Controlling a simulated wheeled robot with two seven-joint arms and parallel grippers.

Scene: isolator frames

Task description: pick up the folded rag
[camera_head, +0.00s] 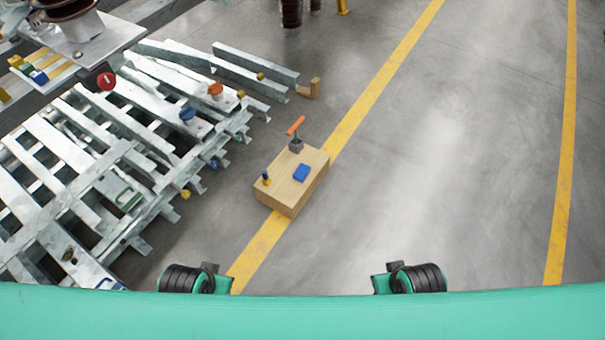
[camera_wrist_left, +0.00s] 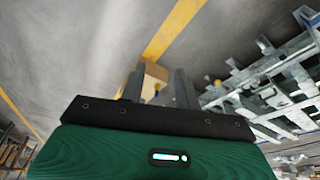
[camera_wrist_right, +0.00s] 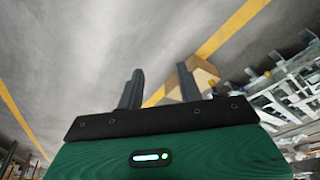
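The folded rag is most likely the small blue flat block (camera_head: 301,173) on top of a wooden box (camera_head: 289,201) standing on the floor. My left gripper (camera_wrist_left: 158,88) is open and empty in the left wrist view, with the box (camera_wrist_left: 152,76) showing beyond its fingers. My right gripper (camera_wrist_right: 160,85) is open and empty in the right wrist view, with the box (camera_wrist_right: 203,75) beyond its right finger. In the head view only dark round arm parts show at the bottom edge, well short of the box. The rag is not clear in either wrist view.
Grey metal frames (camera_head: 120,150) fill the left side. A yellow floor line (camera_head: 375,80) passes under the box. The floor to the right is clear.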

